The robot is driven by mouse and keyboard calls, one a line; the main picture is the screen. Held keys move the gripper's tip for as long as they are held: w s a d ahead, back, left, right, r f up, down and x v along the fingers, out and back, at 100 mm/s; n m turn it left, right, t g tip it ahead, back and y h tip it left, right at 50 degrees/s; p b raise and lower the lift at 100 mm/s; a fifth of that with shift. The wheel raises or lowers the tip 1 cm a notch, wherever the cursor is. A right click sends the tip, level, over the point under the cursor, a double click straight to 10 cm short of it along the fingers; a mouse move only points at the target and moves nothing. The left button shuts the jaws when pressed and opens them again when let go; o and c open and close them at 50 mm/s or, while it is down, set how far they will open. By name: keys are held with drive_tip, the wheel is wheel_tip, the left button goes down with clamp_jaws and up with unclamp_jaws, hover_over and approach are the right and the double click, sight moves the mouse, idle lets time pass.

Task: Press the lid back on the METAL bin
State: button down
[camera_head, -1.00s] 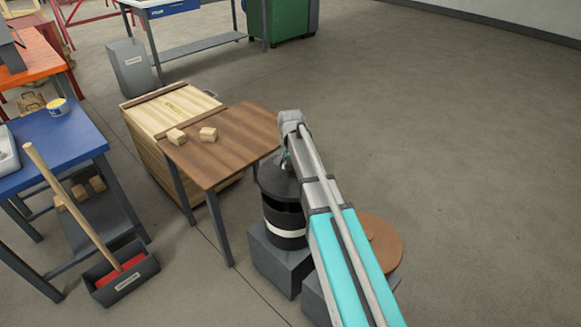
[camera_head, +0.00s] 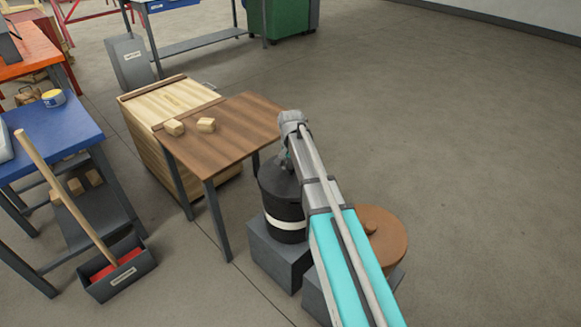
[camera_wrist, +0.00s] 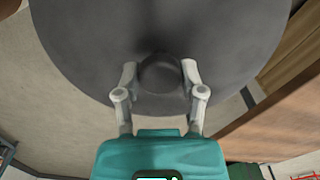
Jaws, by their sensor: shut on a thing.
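A dark bin (camera_head: 285,212) with a pale band stands on a grey block beside the brown table. I cannot read a name on the band. A round dark grey lid (camera_head: 272,183) is at the bin's top. It looks down on the rim, but my arm hides its right side, so I cannot tell whether it is fully seated. In the wrist view the lid (camera_wrist: 90,45) fills the upper picture. My gripper (camera_wrist: 160,80) has its two fingers on either side of the lid's round knob (camera_wrist: 160,72). In the head view my gripper (camera_head: 288,162) is partly hidden above the lid.
A round brown-lidded bin (camera_head: 385,238) stands right of my arm. The floor at right is clear.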

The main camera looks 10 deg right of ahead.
drive_tip(key=shift+f+b, duration=0.35)
drive_tip(key=shift+f, duration=0.25)
drive_tip(key=shift+f, duration=0.2)
idle(2.0)
idle(0.4)
drive_tip(key=shift+c, duration=0.6)
unclamp_jaws()
drive_tip(key=shift+o, duration=0.6)
drive_tip(key=shift+r, duration=0.15)
drive_tip(key=shift+r+p, duration=3.3)
drive_tip(key=shift+r, duration=0.1)
